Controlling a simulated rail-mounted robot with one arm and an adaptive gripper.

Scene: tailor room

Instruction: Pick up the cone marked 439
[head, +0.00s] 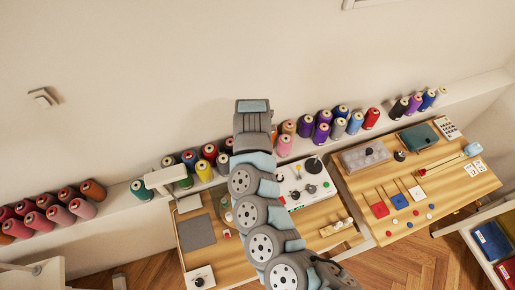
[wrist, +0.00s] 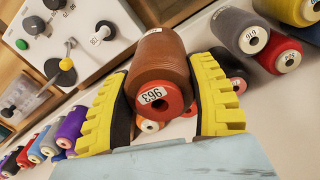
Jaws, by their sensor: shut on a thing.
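My gripper (wrist: 163,105) has a yellow-ribbed finger on each side of a brown thread cone (wrist: 160,60) in the wrist view and is shut on it. The cone's red end faces the camera, and its white label appears to read 963. I cannot make out a label 439 on any cone. In the head view my arm rises to the shelf, and its upper links hide the gripper and the held cone.
Other cones stand along the wall shelf (head: 478,97), some close to the held one, including a grey cone (wrist: 236,27) and a red cone (wrist: 281,52). A white machine panel (head: 318,188) is on the table below. A lamp-like white fixture (head: 165,177) stands left of my arm.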

